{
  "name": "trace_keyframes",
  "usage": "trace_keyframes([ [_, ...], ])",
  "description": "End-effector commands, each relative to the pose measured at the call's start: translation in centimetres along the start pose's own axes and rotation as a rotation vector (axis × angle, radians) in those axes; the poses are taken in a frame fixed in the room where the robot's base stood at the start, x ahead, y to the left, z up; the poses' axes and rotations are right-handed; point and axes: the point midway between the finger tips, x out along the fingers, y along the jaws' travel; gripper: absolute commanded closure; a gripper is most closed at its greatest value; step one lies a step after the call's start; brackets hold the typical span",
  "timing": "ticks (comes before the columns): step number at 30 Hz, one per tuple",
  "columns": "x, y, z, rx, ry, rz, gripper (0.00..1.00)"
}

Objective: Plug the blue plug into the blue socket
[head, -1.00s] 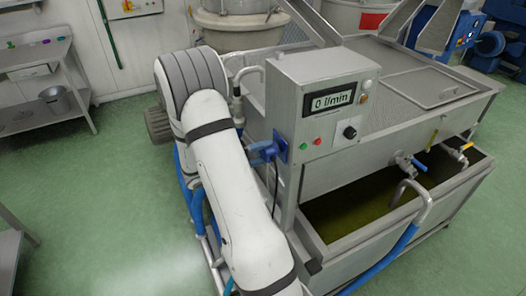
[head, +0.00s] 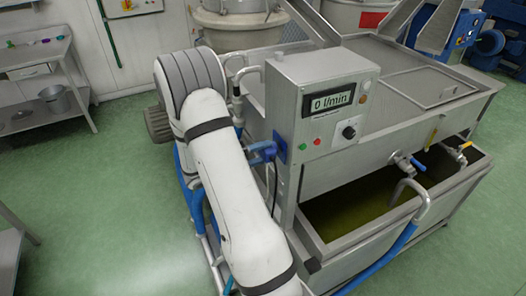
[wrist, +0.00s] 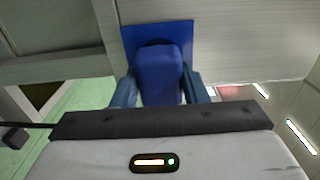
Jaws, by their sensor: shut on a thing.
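The blue plug (wrist: 160,80) is between the two dark blue fingers of my gripper (wrist: 161,88), which is shut on it. The plug's far end is at the blue square plate of the blue socket (wrist: 131,36), with a dark rounded edge where they meet. I cannot tell how deep the plug sits. In the head view the blue socket (head: 280,147) is on the left side of the grey control box, and the plug (head: 262,149) points at it from the left. My arm hides much of the gripper there.
The control box (head: 318,68) carries a display reading 0 l/min, small buttons and a black knob. A dark cable (head: 275,185) hangs below the socket. A steel tank (head: 395,200) with blue-handled valve and hose stands right. A steel shelf (head: 40,75) stands left, with open green floor between.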

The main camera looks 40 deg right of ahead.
Motion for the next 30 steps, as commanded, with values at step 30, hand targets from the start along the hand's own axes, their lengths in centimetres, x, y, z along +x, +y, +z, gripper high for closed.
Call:
trace_keyframes([
  [30,1.1,0.0,0.0,0.000,0.000,-0.001,0.50],
])
